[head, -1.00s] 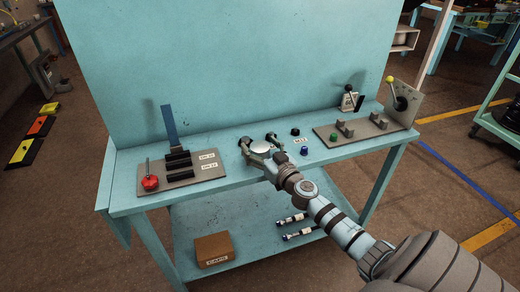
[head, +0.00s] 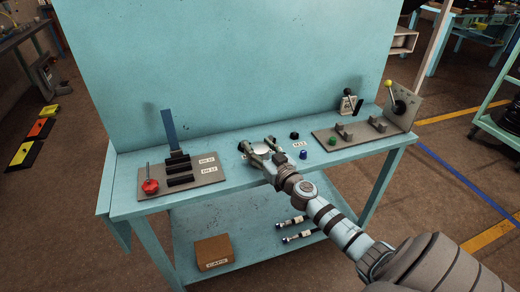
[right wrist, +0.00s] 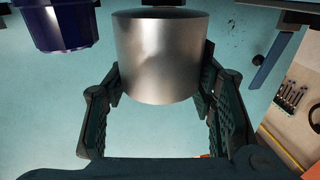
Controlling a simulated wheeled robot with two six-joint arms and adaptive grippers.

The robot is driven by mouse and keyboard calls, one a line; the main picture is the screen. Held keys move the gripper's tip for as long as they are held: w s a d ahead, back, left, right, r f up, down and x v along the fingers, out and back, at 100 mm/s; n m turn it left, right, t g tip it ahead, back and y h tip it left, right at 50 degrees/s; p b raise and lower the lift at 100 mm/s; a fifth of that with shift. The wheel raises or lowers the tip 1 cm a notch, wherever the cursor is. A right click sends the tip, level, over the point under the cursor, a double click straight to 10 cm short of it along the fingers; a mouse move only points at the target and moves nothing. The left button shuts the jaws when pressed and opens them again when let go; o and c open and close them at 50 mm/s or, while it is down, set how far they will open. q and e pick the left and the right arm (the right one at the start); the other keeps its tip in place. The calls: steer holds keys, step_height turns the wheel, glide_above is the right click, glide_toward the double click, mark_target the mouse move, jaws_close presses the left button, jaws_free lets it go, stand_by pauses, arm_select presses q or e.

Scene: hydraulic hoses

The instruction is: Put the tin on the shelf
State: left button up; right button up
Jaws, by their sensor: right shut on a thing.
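The tin is a plain silver cylinder (right wrist: 160,60) between the two dark finger pads in the right wrist view. In the head view the tin (head: 262,149) shows only as a pale top, partly hidden by the fingers, at the middle of the teal bench top. My right gripper (head: 259,143) is shut on the tin at bench level, with a finger on each side. The lower shelf (head: 255,255) of the bench is below, with bare room in its middle. My left gripper is not in view.
On the shelf are a brown labelled box (head: 214,252) and two dark hoses (head: 297,230). On the bench, a rack plate with a red knob (head: 150,187) stands left; black and blue caps (head: 304,154) and a fixture plate (head: 350,136) stand right. A tall panel (head: 230,60) closes the back.

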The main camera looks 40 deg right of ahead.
mark_target(259, 148)
arm_select(q)
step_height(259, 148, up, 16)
steer(key=p, duration=1.5)
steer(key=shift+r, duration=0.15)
arm_select(e)
step_height(259, 148, up, 19)
steer(key=shift+a, duration=0.1)
steer(key=s+a+r+n+y+b, duration=0.1)
steer(key=s+a+r+n+y, duration=0.15)
steer(key=a, duration=0.45)
steer(key=s+a+r+n+y, duration=0.2)
steer(key=s+a+r+y, duration=0.2)
steer(key=a, duration=0.3)
arm_select(q)
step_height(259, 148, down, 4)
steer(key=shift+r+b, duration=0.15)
steer(key=shift+b, duration=1.05)
arm_select(e)
steer(key=s+a+f+n+g+y, duration=0.1)
steer(key=s+a+f+y, duration=0.1)
steer(key=s+a, duration=0.3)
steer(key=s+a+f+n+g+y, duration=0.1)
steer(key=s+a+f+n+y, duration=0.1)
steer(key=s+a, duration=0.3)
steer(key=s+y, duration=0.1)
steer(key=s, duration=0.2)
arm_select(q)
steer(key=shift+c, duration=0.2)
